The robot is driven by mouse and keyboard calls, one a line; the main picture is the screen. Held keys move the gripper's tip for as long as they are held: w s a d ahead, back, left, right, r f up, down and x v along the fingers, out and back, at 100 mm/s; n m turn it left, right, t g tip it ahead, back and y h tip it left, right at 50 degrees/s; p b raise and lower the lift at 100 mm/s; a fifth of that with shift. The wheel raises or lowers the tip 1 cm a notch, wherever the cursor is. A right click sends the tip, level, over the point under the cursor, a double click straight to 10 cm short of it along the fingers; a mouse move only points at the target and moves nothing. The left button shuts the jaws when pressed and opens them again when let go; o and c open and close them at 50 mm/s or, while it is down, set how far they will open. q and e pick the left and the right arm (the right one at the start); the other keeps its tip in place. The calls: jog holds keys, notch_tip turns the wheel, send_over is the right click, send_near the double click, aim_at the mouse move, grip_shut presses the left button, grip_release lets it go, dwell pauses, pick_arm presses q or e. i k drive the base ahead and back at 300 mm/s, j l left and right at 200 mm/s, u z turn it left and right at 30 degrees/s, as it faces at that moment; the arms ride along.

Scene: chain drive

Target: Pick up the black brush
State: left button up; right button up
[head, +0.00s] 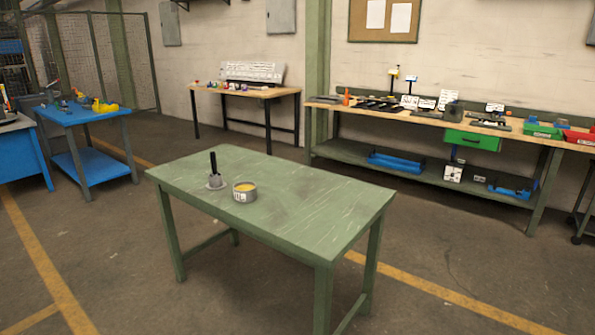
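The black brush (213,164) stands upright on the green table, toward its left end. Its dark handle points up and its lower part sits in or on a small grey holder (215,181); I cannot tell which. A round grey tin (244,191) with yellow contents and a white label stands just right of it, apart from it. The green table (315,205) is a short way in front of me. Neither of my grippers shows in the head view.
The rest of the green table top is bare. Open floor surrounds it. A blue cart (92,166) stands at the left, a wooden table (225,90) at the back wall, and a long workbench (400,112) with tools and bins at the back right.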

aim_at(213, 162)
jog(key=i+j+z, duration=0.2)
jog(key=i+j, duration=0.7)
